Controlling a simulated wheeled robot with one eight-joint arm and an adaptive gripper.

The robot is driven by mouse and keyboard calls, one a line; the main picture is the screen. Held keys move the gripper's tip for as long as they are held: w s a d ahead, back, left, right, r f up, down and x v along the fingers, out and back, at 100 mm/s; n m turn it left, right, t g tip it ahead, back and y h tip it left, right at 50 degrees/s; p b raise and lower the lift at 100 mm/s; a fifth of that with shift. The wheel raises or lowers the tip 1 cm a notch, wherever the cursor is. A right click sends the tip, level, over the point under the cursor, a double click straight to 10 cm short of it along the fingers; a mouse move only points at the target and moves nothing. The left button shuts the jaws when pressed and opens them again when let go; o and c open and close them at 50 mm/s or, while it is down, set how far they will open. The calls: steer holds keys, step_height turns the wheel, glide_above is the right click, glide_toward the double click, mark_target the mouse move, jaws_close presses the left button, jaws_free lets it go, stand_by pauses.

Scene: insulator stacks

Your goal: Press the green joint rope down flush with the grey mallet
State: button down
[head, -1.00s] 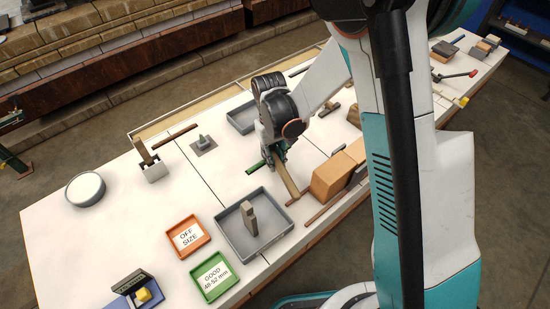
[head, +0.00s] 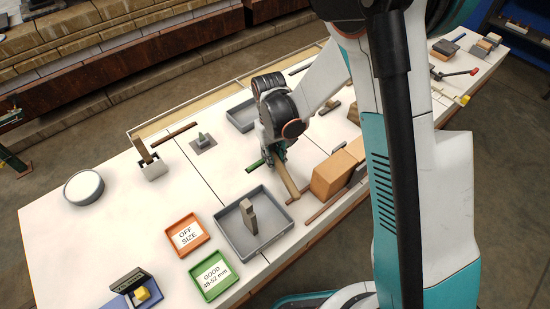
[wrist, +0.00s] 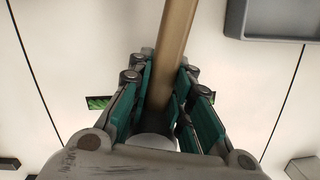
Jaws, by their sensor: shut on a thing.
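My gripper (head: 277,157) is shut on the wooden handle (wrist: 174,50) of the mallet, low over the white bench top. In the head view the handle (head: 290,185) slants down and to the right from the fingers. A pale grey rounded part (wrist: 152,142), apparently the mallet head, shows between the fingers in the wrist view; the rest of it is hidden. The green joint rope (head: 255,165) lies just left of the fingers in the head view. In the wrist view the rope (wrist: 97,102) shows beside the left fingers, its middle hidden. I cannot tell whether the mallet touches it.
A tan block (head: 328,178) stands close right of the handle. A grey tray (head: 227,222) with an upright piece lies in front, near orange (head: 203,241) and green (head: 231,283) trays. Another grey tray (head: 236,122) is behind.

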steer(key=shift+f+b, duration=0.75)
steer(key=shift+b, duration=0.05)
stand_by(2.2)
stand_by(0.6)
steer(key=shift+r+p, duration=2.15)
steer(key=shift+r, duration=1.4)
steer(key=shift+r, duration=0.1)
step_height(320, 180, up, 8)
steer(key=p, duration=0.5)
